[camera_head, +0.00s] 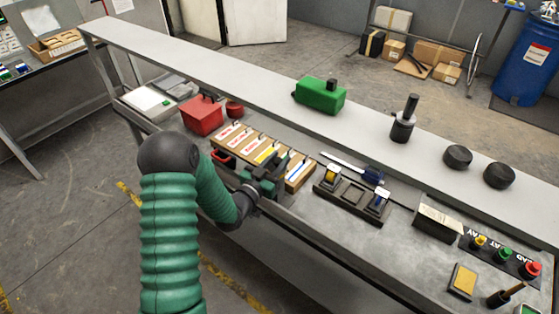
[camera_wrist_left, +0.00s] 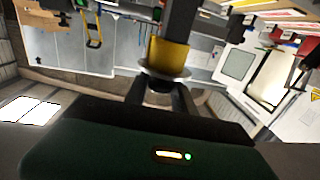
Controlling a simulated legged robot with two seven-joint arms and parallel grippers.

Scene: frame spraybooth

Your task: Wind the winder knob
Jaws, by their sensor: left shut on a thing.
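My left gripper (camera_head: 268,182) is at the front edge of the bench, beside a wooden rack (camera_head: 234,144) with several labelled slots. The left wrist view shows its two dark fingers (camera_wrist_left: 166,84) close together at a yellow cylindrical piece (camera_wrist_left: 168,55) with a pale disc at its end. The gripper is shut on this piece, and the fingertips are partly hidden by the disc. A dark bar (camera_wrist_left: 181,18) runs beyond the yellow piece. I cannot tell for sure whether this piece is the winder knob. My right gripper is not in view.
A black holder (camera_head: 350,190) with yellow and blue pieces stands right of the gripper. A red box (camera_head: 202,114) is to the left. A green block (camera_head: 320,95), a black post (camera_head: 404,122) and two black discs stand on the raised shelf (camera_head: 230,74). Coloured buttons are at far right.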

